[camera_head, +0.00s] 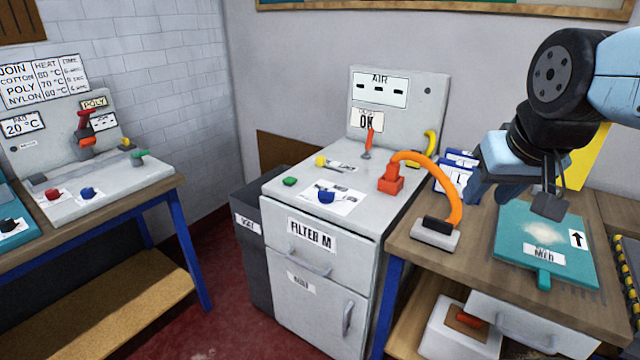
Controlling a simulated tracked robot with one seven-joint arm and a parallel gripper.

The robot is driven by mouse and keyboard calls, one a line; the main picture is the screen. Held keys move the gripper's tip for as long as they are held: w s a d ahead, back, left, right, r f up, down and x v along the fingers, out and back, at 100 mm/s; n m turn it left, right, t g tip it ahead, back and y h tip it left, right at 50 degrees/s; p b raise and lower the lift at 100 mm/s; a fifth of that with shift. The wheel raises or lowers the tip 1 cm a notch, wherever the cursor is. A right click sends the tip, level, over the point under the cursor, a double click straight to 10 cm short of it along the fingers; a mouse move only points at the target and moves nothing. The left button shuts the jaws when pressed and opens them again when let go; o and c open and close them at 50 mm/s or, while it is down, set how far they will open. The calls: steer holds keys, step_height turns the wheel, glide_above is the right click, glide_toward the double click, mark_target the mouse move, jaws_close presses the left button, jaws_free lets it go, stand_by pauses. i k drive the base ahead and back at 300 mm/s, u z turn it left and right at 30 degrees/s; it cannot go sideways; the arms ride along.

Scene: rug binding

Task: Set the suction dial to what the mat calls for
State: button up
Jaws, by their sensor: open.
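A teal mat (570,265) lies on the wooden bench at the right. It has a pale dusty patch, a black arrow and a white label (544,255) that appears to read MED. A grey machine (285,212) labelled FILTER M stands in the middle. On its top a blue dial (326,196) sits on a white printed plate; the plate's marks and the dial's setting are too small to read. I take this as the suction dial. My gripper (518,200) is open and empty above the mat's upper left part, well right of the dial.
An orange hose (450,185) arches from a red fitting (391,180) to a grey nozzle (436,235), between gripper and dial. A red lever (368,143), a yellow knob (321,161) and a green button (290,181) are near the dial. Another machine (110,190) stands left.

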mark_target(325, 197)
steer(key=i, duration=0.85)
steer(key=z, duration=0.05)
